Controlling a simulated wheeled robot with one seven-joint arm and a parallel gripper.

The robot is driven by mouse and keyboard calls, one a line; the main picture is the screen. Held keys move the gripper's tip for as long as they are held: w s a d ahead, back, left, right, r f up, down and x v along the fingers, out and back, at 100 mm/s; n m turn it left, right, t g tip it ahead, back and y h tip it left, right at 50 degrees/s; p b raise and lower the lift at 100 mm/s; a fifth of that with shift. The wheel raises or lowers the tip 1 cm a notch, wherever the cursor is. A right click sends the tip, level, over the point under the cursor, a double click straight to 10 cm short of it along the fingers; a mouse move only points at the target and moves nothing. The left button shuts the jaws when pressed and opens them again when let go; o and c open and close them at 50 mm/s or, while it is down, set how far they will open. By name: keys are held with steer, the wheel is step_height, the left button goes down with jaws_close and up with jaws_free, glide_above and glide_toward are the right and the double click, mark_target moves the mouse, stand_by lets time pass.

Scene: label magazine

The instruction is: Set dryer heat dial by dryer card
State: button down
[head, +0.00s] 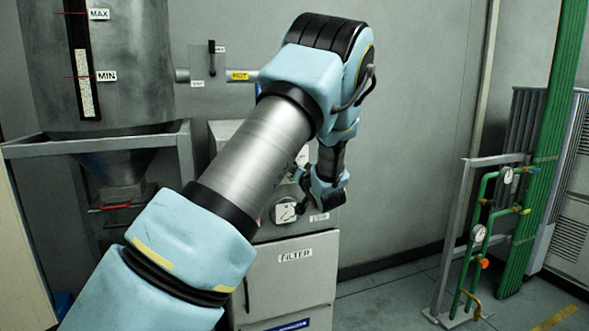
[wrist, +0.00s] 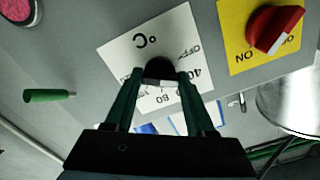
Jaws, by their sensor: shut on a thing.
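In the wrist view, upside down, the heat dial's white plate (wrist: 125,50) carries °C, OFF, 40 and 80 marks, with other marks partly hidden. My gripper (wrist: 160,78) is shut on the dial's dark knob (wrist: 158,66), its green fingers on either side. The fingers cover part of the scale, and I cannot tell which mark the knob points to. I cannot make out a readable dryer card; white and blue label pieces (wrist: 182,124) show behind the fingers.
A red rotary switch (wrist: 274,28) on a yellow plate sits close beside the dial. A green handle (wrist: 48,95) sticks out on the other side. The dryer's FILTER door (head: 290,275) is below.

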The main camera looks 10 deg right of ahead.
steer(key=shift+c, duration=1.2)
jaws_free()
steer(key=shift+s, duration=0.1)
steer(key=s+d+b, duration=0.1)
steer(key=s+b, duration=0.2)
steer(key=s, duration=0.7)
steer(key=shift+s+d+b, duration=0.25)
steer(key=shift+s+b, duration=0.05)
